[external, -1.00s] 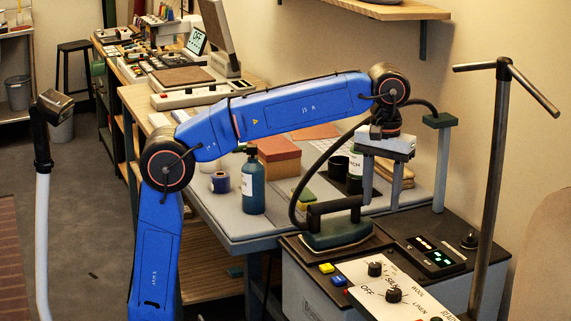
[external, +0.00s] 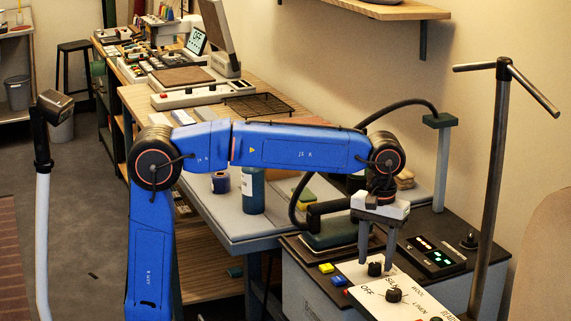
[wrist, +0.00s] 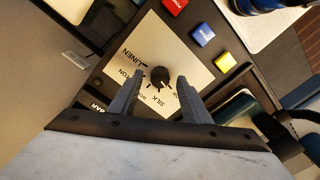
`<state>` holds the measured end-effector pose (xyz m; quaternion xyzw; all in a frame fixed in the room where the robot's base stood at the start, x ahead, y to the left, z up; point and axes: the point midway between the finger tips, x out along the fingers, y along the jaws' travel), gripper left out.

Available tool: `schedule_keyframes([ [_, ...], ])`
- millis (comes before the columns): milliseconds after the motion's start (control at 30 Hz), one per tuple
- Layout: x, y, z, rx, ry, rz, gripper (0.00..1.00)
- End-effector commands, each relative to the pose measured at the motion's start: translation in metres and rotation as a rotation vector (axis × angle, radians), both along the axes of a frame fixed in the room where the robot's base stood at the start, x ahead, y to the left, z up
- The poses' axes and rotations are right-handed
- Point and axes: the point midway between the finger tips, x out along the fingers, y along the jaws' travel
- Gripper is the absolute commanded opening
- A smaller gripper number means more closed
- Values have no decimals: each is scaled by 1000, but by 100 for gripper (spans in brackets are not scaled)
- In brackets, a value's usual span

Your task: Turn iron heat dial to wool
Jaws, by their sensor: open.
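The heat dial (wrist: 160,75) is a black knob on a white panel, ringed by heat labels including SILK and LINEN. Its pointer setting is too small to read surely. In the external view the labelled dial (external: 394,296) stands just below and right of my fingertips. My gripper (external: 377,268) is open, fingers pointing down at the panel, apart from the labelled dial. A second black knob (external: 375,269) shows between the fingertips in the external view; contact cannot be told. In the wrist view the labelled dial appears beyond and between the fingers (wrist: 160,76). The iron (external: 330,232) rests behind, partly hidden.
Yellow (external: 326,267) and blue (external: 339,280) buttons and a red one (wrist: 175,5) line the panel's left side. A lit display (external: 432,256) is to the right. A tall metal stand (external: 490,200) rises right of the panel. A blue bottle (external: 252,190) stands on the table.

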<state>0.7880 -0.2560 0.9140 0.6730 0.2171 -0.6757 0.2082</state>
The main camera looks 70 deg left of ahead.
Motion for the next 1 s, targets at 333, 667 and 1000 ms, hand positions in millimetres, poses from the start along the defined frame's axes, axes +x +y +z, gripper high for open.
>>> schedule_keyframes([
  [333, 0, 0, -16, -1, -1, 0, 43],
  [667, 0, 0, -16, 0, 0, 0, 5],
  [1000, 0, 0, -16, 0, -1, -30, 2],
])
